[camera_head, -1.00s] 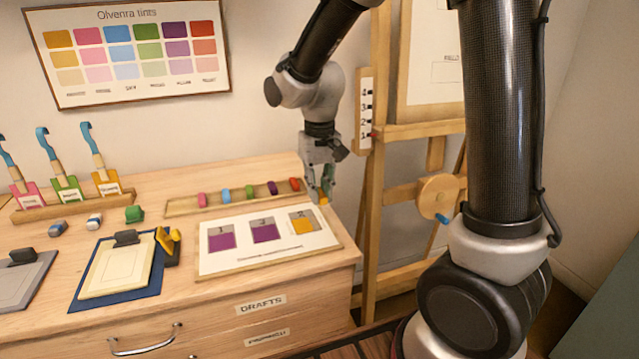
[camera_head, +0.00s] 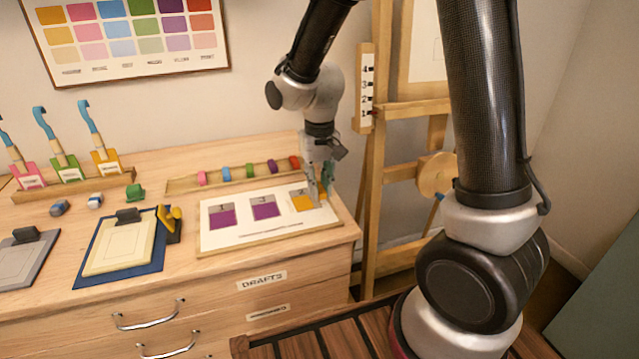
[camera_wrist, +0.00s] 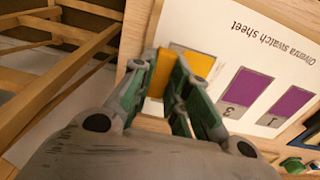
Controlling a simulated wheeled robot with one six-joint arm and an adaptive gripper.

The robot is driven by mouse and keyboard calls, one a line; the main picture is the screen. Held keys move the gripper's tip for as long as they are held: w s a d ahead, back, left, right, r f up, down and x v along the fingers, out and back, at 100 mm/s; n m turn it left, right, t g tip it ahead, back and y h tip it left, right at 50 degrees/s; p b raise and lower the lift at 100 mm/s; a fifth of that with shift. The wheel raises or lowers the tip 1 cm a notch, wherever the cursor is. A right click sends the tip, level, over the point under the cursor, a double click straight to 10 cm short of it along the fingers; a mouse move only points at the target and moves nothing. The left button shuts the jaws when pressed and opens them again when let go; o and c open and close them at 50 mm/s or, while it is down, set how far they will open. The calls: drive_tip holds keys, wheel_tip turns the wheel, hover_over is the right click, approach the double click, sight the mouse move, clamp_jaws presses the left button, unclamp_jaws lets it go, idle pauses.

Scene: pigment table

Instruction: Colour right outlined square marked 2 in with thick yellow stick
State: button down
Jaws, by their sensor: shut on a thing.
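The swatch sheet (camera_head: 230,239) lies flat on the cabinet top with three outlined squares in a row. The right square (camera_head: 302,203) shows yellow; it also shows in the wrist view (camera_wrist: 198,64), partly hidden by a finger. The middle square (camera_head: 265,208), marked 3, and the left square (camera_head: 221,217), marked 1, are purple. My gripper (camera_head: 320,195) is at the right square's right side, low over the sheet. In the wrist view my gripper (camera_wrist: 170,85) is shut on the yellow stick (camera_wrist: 157,75). Whether the stick's tip touches the paper I cannot tell.
A wooden tray (camera_head: 215,184) with several coloured sticks lies behind the sheet. A blue clipboard (camera_head: 93,278) with a yellow tool (camera_head: 170,220) is on the left. The easel (camera_head: 378,215) stands close at the right, beyond the cabinet edge.

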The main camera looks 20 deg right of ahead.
sight(309, 202)
drive_tip(key=shift+f, duration=0.9)
idle(0.3)
drive_tip(key=shift+a+r, duration=0.1)
drive_tip(key=shift+a, duration=1.25)
drive_tip(key=shift+d+f, duration=0.15)
drive_tip(key=shift+d, duration=0.55)
drive_tip(key=shift+d+f, duration=0.1)
drive_tip(key=shift+d, duration=0.6)
drive_tip(key=shift+a, duration=0.1)
